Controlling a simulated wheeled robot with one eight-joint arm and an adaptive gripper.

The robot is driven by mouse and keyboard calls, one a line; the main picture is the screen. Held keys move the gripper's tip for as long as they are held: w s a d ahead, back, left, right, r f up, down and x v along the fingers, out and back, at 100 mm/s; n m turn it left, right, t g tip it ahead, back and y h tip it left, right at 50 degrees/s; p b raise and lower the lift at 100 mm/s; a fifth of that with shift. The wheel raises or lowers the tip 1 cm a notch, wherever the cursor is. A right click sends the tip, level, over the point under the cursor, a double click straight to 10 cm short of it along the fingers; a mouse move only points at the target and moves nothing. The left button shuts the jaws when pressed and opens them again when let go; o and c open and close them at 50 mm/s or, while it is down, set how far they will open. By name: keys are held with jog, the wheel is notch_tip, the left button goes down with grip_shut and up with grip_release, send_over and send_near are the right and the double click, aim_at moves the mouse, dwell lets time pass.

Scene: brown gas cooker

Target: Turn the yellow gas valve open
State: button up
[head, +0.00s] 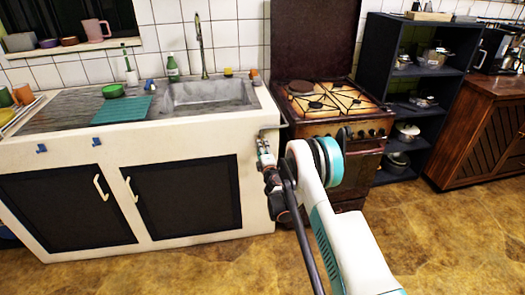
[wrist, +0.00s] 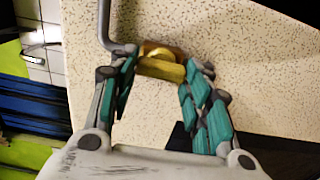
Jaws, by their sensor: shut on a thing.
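The yellow gas valve (wrist: 162,70) is brass-yellow and shows in the wrist view, at the end of a grey pipe (wrist: 104,24) against a speckled cream wall. My gripper (wrist: 168,72) has its teal-padded fingers on either side of the valve, shut on it. In the head view my gripper (head: 266,160) is at the right end of the white sink counter, beside the cooker. The valve cannot be made out in the head view, where my gripper covers that spot. How far the valve is turned is hard to tell.
The brown gas cooker (head: 330,127) stands just right of my gripper, partly behind my arm. The sink counter (head: 190,142) with dark cupboard doors is on the left. A dark shelf (head: 428,85) stands right of the cooker. The tiled floor (head: 440,240) at right is clear.

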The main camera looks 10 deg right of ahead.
dwell(0.3)
jog(key=o, duration=1.1)
jog(key=shift+c, duration=0.2)
jog(key=shift+s, duration=0.1)
jog(key=s, duration=0.7)
jog(key=shift+s, duration=0.15)
